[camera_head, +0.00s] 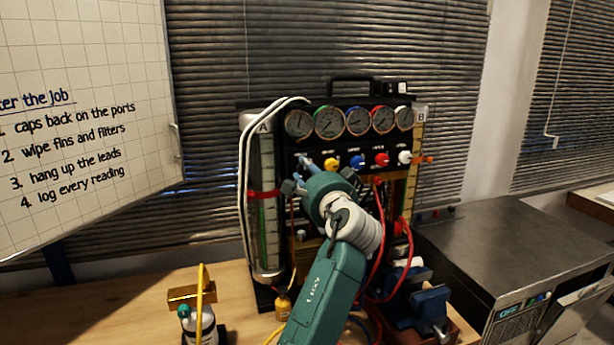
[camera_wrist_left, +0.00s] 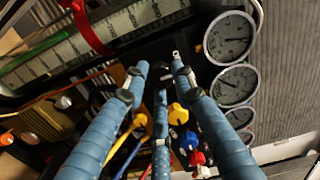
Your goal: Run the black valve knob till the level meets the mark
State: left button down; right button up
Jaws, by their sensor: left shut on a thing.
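The gauge rig (camera_head: 345,92) stands on the bench with a row of dials and a row of valve knobs. My left gripper (camera_head: 302,172) is at the left end of the knob row. In the left wrist view its three blue fingers (camera_wrist_left: 160,74) close in on a dark thing at the panel, which sits where the black knob would be and is mostly hidden by the fingers. Cylinder A (camera_head: 268,225) stands left of the gripper, with a red band mark (camera_head: 263,193) around it; the band also shows in the left wrist view (camera_wrist_left: 88,26).
Yellow (camera_head: 331,164), blue (camera_head: 357,161), red (camera_head: 382,159) and white (camera_head: 404,157) knobs sit close to the right of my gripper. Red hoses (camera_head: 379,235) hang in front of the rig. A blue vise (camera_head: 425,305) and a bottle (camera_head: 198,325) stand nearer.

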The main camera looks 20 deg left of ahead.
dwell(0.3)
pick_arm(q)
jog(key=c, duration=1.4)
grip_release()
jog(key=shift+s+a, duration=0.1)
jog(key=shift+a, duration=0.05)
notch_tip(320, 180, up, 10)
jog(key=shift+f, duration=0.1)
